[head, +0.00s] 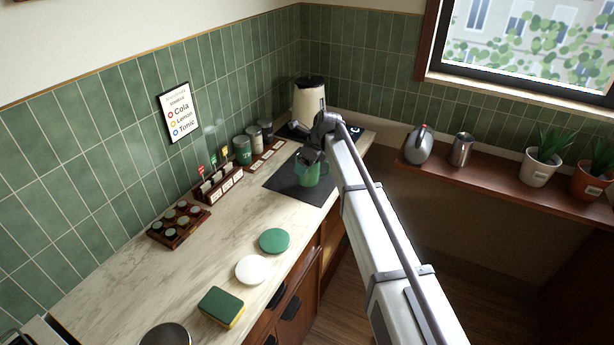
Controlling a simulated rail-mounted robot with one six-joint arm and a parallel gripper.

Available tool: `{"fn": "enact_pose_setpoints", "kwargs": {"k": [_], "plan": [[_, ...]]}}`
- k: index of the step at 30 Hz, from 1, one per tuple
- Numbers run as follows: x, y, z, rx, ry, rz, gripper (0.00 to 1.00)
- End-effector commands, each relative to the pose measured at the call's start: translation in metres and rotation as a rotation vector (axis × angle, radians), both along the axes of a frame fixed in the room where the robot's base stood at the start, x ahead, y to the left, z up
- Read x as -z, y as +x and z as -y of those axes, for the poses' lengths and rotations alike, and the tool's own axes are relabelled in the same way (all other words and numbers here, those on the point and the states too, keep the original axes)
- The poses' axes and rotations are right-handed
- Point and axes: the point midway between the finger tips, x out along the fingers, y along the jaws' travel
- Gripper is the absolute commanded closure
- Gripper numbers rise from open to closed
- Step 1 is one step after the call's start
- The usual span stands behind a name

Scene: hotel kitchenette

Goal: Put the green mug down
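The green mug (307,177) is at the far end of the counter, over a dark mat (283,184). Its handle seems to point right. I cannot tell whether its base touches the mat or is a little above it. My gripper (310,159) is at the mug's rim, coming down from above, and its dark fingers overlap the top of the mug. The fingers are too small and dark to show whether they are closed on it.
A cream appliance (309,103) stands behind the mug. Canisters (243,150), a rack of tagged packets (219,184) and a pod tray (178,224) line the wall. A green disc (274,241), white disc (252,270) and sponge (221,307) lie nearer; the marble between is clear.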

Motion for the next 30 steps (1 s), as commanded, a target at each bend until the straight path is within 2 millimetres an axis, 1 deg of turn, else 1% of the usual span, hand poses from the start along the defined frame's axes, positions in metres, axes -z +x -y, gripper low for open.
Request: {"fn": "enact_pose_setpoints", "kwargs": {"k": [1, 3, 5, 6, 11, 15, 16, 20, 21, 26, 28, 30], "plan": [[0.02, 0.0, 0.0, 0.0, 0.0, 0.0, 0.5], [0.032, 0.0, 0.0, 0.0, 0.0, 0.0, 0.5], [0.032, 0.0, 0.0, 0.0, 0.0, 0.0, 0.5], [0.029, 0.0, 0.0, 0.0, 0.0, 0.0, 0.56], [0.027, 0.0, 0.0, 0.0, 0.0, 0.0, 0.55], [0.033, 0.0, 0.0, 0.0, 0.0, 0.0, 0.55], [0.031, 0.0, 0.0, 0.0, 0.0, 0.0, 0.14], [0.03, 0.0, 0.0, 0.0, 0.0, 0.0, 0.01], [0.03, 0.0, 0.0, 0.0, 0.0, 0.0, 0.0], [0.03, 0.0, 0.0, 0.0, 0.0, 0.0, 0.0], [0.028, 0.0, 0.0, 0.0, 0.0, 0.0, 0.0], [0.021, 0.0, 0.001, 0.0, 0.0, 0.0, 0.0]]}}
